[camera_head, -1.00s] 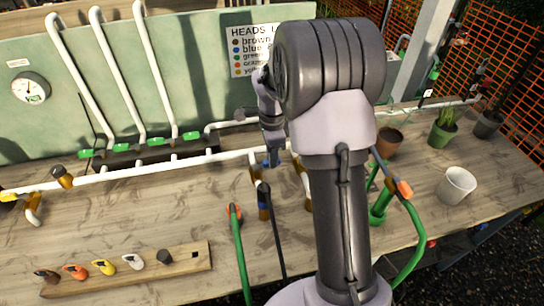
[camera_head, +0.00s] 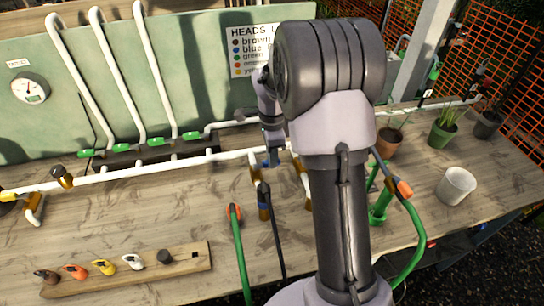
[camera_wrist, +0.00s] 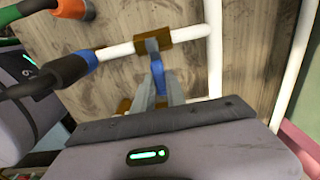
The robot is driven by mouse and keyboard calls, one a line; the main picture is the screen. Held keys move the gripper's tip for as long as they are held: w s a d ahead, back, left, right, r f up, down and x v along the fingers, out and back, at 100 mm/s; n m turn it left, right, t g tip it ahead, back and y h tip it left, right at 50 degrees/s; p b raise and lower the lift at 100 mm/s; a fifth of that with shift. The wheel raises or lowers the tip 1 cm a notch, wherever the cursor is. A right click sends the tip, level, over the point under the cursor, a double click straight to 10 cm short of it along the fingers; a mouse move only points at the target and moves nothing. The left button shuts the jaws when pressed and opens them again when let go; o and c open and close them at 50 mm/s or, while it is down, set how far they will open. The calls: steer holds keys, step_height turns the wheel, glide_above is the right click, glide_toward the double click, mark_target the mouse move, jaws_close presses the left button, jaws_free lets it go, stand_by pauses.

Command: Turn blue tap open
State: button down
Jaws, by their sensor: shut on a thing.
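The blue tap (camera_wrist: 158,76) shows in the wrist view as a blue lever at a brass fitting (camera_wrist: 154,40) on a white pipe. My gripper (camera_wrist: 160,84) is shut on this lever, one finger on each side of it. In the head view my gripper (camera_head: 272,158) is at the white pipe behind the bench's middle, partly hidden by my own arm. The lever cannot be made out clearly there. I cannot tell how far the tap is turned.
A blue hose connector (camera_wrist: 76,67) with a black hose sits left of the fitting in the wrist view. An orange-ended green hose (camera_head: 236,225) is nearby. A wooden rack (camera_head: 190,263) with tap heads lies front left. Pots and a white cup (camera_head: 456,187) stand at right.

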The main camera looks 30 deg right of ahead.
stand_by(0.6)
steer(key=w+n+p, duration=0.2)
steer(key=n, duration=0.3)
steer(key=w+a+n+p, duration=0.1)
steer(key=n+p, duration=0.2)
steer(key=n, duration=0.2)
steer(key=w+a+n+p, duration=0.1)
steer(key=w+n+p, duration=0.1)
steer(key=n, duration=0.3)
steer(key=shift+w+a+r+p, duration=0.15)
steer(key=shift+w+p, duration=0.2)
steer(key=shift+p, duration=0.3)
steer(key=shift+w+a+n+p, duration=0.1)
steer(key=shift+a+n+p, duration=0.15)
steer(key=shift+n, duration=0.5)
steer(key=shift+w+a+n+p, duration=0.15)
steer(key=shift+a+n, duration=0.15)
steer(key=shift+n, duration=0.45)
steer(key=c, duration=1.4)
jaws_free()
steer(key=shift+o, duration=0.2)
